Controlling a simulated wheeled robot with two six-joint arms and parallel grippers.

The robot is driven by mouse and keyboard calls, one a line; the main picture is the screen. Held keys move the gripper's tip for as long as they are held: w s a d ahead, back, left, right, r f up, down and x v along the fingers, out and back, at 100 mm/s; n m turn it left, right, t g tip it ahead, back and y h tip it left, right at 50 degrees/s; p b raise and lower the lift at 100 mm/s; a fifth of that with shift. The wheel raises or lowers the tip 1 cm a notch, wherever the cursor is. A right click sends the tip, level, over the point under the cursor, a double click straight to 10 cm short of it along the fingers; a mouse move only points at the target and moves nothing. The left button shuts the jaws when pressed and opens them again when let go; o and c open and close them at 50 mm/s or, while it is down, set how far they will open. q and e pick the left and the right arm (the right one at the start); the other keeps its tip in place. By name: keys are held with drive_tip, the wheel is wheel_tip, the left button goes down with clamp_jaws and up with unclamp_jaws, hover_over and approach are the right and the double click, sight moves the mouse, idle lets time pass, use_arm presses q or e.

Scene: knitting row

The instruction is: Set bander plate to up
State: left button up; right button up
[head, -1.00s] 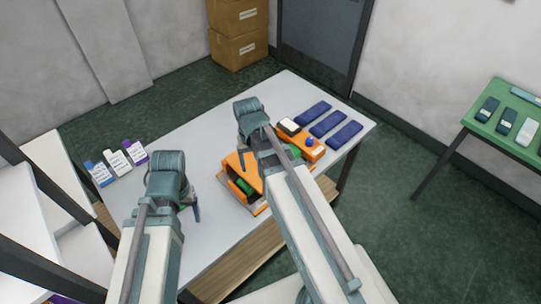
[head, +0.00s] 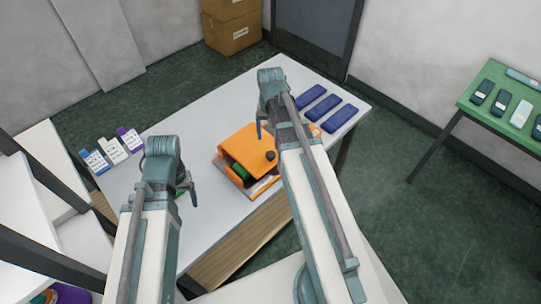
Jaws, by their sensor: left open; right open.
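The orange bander (head: 246,145) sits on the grey table. Its flat orange top carries a dark round knob (head: 270,156) near the right end. The front is open and dark inside, with something green (head: 239,171) showing. I cannot tell for sure which part is the plate or how it is set. My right gripper (head: 259,130) is open and empty, above and behind the bander's right side; my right arm hides part of what lies there. My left gripper (head: 191,193) is open and empty, left of the bander and apart from it.
Three dark blue packs (head: 324,108) lie at the table's (head: 205,115) right end. White, blue and purple labelled packs (head: 113,150) lie at its left edge. A green table (head: 480,77) with several devices stands far right. Cardboard boxes (head: 232,35) stand at the back.

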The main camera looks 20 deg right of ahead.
sight(271, 154)
wheel_tip(271, 154, down, 10)
drive_tip(key=b, duration=0.9)
drive_tip(key=shift+f, duration=0.25)
drive_tip(key=shift+r, duration=0.1)
drive_tip(key=shift+c, duration=0.2)
clamp_jaws()
idle(0.4)
